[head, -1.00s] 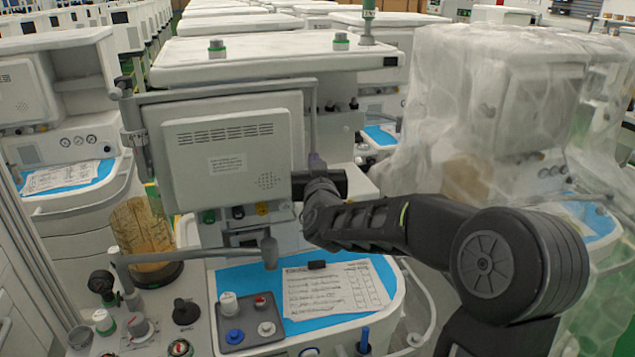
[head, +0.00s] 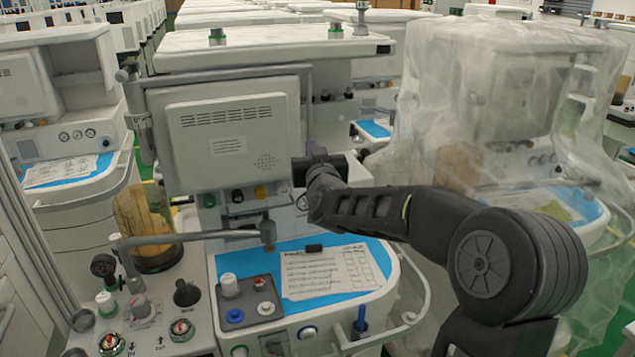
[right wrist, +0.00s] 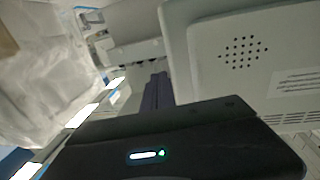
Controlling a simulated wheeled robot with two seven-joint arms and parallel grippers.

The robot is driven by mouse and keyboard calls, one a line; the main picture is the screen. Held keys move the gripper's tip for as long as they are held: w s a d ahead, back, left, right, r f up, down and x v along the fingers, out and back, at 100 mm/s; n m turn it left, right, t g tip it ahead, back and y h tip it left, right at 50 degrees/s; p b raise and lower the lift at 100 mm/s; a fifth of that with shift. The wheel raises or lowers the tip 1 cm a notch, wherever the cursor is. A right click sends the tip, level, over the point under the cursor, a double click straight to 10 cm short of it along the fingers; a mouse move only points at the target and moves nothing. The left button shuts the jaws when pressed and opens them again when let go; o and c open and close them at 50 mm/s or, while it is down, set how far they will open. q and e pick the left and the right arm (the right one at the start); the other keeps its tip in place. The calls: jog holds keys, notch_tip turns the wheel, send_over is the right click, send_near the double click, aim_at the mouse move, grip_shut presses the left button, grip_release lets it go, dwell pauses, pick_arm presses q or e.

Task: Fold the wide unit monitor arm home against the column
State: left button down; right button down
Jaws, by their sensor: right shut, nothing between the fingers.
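The wide unit's monitor (head: 232,140) is a pale grey box with its vented back towards me. It hangs from a grey monitor arm (head: 225,80), whose bar runs along the monitor's top from the column (head: 139,122) at the left. My right gripper (head: 314,152) is at the monitor's right edge, shut and empty, its dark fingers partly hidden by its own body. In the right wrist view the narrow fingers (right wrist: 157,92) lie beside the monitor casing (right wrist: 250,60); I cannot tell whether they touch it. My left gripper is out of view.
Below the monitor is a blue worktop (head: 350,268) with a paper sheet (head: 330,273). A bent grey tube (head: 190,237) crosses in front at lower left. A plastic-draped unit (head: 490,110) stands close at right. Another cart (head: 60,130) is at left.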

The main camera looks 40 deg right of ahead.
jog(key=b+v, duration=0.2)
jog(key=v, duration=0.8)
jog(key=shift+a+f, duration=0.25)
jog(key=shift+s, duration=0.1)
